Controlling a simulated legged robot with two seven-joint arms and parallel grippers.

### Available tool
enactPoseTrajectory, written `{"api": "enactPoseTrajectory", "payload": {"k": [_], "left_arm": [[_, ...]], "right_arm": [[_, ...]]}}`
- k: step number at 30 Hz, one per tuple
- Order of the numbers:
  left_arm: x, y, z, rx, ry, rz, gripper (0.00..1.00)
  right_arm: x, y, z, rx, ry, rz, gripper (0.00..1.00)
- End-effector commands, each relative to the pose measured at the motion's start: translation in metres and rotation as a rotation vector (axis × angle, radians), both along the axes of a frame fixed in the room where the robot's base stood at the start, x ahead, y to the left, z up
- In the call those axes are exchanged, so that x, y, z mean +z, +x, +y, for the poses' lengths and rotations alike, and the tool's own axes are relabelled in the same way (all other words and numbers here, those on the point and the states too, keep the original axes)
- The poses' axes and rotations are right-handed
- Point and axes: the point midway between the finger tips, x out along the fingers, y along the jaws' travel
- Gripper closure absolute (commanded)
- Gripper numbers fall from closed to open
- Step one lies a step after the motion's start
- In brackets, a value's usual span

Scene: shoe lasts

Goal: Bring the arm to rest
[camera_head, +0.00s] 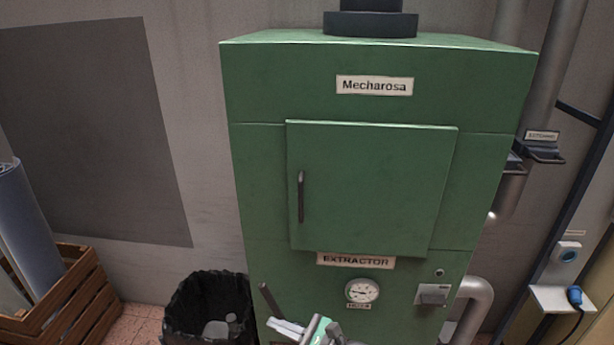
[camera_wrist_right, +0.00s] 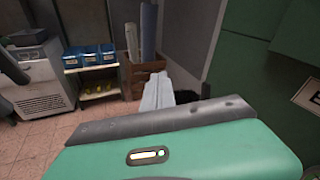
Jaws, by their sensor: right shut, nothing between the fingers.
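My right gripper (camera_head: 283,325) shows at the bottom edge of the head view, low in front of the green extractor cabinet (camera_head: 480,150). Its pale fingers are shut with nothing between them. In the right wrist view the closed fingers (camera_wrist_right: 158,94) point away over the green gripper body. Most of the right arm is below the head view's edge. My left gripper is in neither view.
A black-lined bin (camera_head: 190,318) stands left of the cabinet. A wooden crate (camera_head: 75,305) with rolls (camera_head: 28,225) is farther left. Pipes and a wall socket with a blue plug (camera_head: 577,296) are at the right. The wrist view shows shelves with blue boxes (camera_wrist_right: 90,57).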

Motion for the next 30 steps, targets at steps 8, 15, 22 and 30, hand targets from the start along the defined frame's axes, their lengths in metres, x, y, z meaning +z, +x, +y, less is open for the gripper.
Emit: {"api": "enactPoseTrajectory", "payload": {"k": [8, 15, 22, 30], "left_arm": [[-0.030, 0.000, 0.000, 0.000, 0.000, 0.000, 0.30], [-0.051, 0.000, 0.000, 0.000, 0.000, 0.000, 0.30], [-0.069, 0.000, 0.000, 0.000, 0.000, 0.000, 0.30], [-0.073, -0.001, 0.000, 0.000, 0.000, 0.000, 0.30]], "right_arm": [[-0.147, -0.174, 0.021, 0.676, -0.660, -0.390, 1.00], [-0.187, -0.213, -0.118, 1.119, -1.167, -0.606, 1.00], [-0.123, -0.208, -0.230, 1.289, -1.557, -0.716, 1.00], [-0.085, -0.214, -0.264, 1.293, -1.682, -0.752, 1.00]]}}
